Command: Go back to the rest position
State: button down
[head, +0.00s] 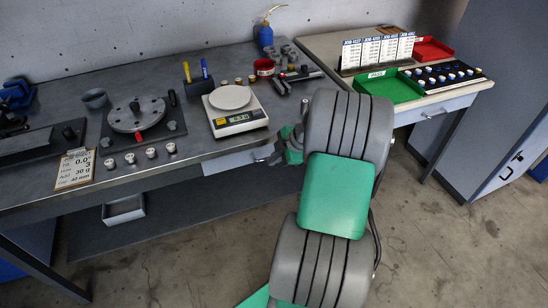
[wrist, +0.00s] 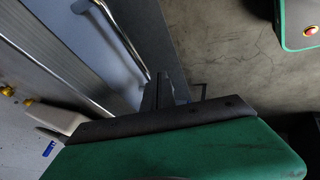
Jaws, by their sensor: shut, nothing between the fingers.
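My gripper (head: 264,155) is at the front edge of the metal workbench (head: 215,152), by the drawer front, with my arm reaching up from the floor side. In the wrist view its dark fingers (wrist: 165,88) are together with nothing between them. The drawer handle and bench front lie close by there. The rotor disc (head: 137,114) sits on its dark stand on the bench, with a small red mark at its near side. The white scale (head: 235,118) stands right of it with an empty round pan.
A job card (head: 75,168) and several small weights lie at the bench front. A blue bottle (head: 265,36) stands at the back. A second table at right holds a green tray (head: 389,87) and a red tray (head: 432,50). A grey cabinet (head: 512,160) stands far right. Floor in front is clear.

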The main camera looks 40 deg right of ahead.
jog(key=s+a+f+v, duration=0.1)
jog(key=v, duration=1.1)
jog(key=a+r+m+g+h+p, duration=0.1)
jog(key=a+r+m+p, duration=0.25)
jog(key=a, duration=0.55)
jog(key=a+r+m+g+p, duration=0.1)
jog(key=a+r+m+p, duration=0.3)
jog(key=a, duration=0.6)
jog(key=s+a+r+m+h+p, duration=0.1)
jog(key=s+a+r+m, duration=0.2)
jog(key=s+a+m, duration=0.3)
jog(key=shift+s+a+r+g+h, duration=0.3)
jog(key=shift+s+a, duration=0.45)
jog(key=shift+a, duration=0.6)
jog(key=shift+f, duration=0.1)
